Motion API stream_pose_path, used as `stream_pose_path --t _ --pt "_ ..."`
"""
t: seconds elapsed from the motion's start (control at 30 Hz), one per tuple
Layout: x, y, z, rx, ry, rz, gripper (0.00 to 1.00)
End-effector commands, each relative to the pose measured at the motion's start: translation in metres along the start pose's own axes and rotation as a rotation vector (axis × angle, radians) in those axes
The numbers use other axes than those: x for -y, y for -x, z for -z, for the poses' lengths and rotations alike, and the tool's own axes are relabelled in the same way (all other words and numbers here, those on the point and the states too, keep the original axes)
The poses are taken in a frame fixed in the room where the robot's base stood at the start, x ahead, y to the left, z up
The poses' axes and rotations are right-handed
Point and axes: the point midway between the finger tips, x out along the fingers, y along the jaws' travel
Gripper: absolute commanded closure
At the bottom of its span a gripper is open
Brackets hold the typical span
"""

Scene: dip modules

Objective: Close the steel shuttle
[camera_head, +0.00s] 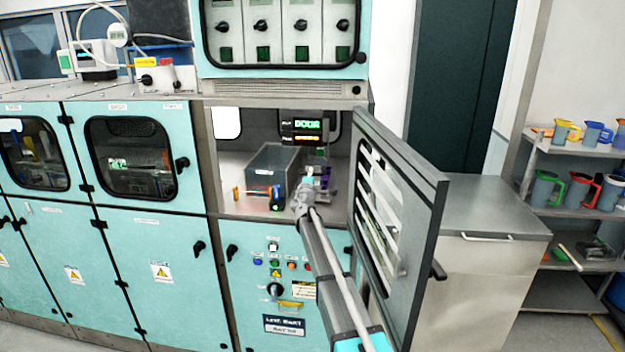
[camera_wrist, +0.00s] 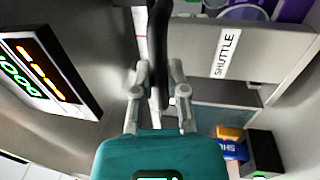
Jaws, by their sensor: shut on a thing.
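The steel shuttle (camera_wrist: 270,55) shows in the wrist view as a grey metal panel with a white SHUTTLE label, with purple items at its far side. In the head view it is small and partly hidden, near a white label inside the bay. My gripper (camera_wrist: 158,72) has its two fingers on either side of a dark upright bar (camera_wrist: 158,40), shut on it. Whether this bar is joined to the shuttle is not clear. In the head view my gripper (camera_head: 303,196) reaches into the bay at its front, right of a grey box.
The grey box (camera_head: 272,165) stands in the bay. A small blue and orange block (camera_head: 277,194) lies before it. The bay's slatted door (camera_head: 395,215) stands open to the right of my arm.

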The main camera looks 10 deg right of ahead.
Motion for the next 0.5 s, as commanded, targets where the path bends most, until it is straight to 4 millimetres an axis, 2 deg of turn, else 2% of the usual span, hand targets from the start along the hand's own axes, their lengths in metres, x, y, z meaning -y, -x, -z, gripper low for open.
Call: stream_pose_path --t 0.03,0.3,0.5 --pt "0.001 -0.009 0.001 -0.001 0.001 0.0 1.0" --pt "0.006 -0.036 0.0 0.0 0.001 0.0 1.0" --pt "0.008 -0.044 0.0 0.0 0.001 0.0 1.0"
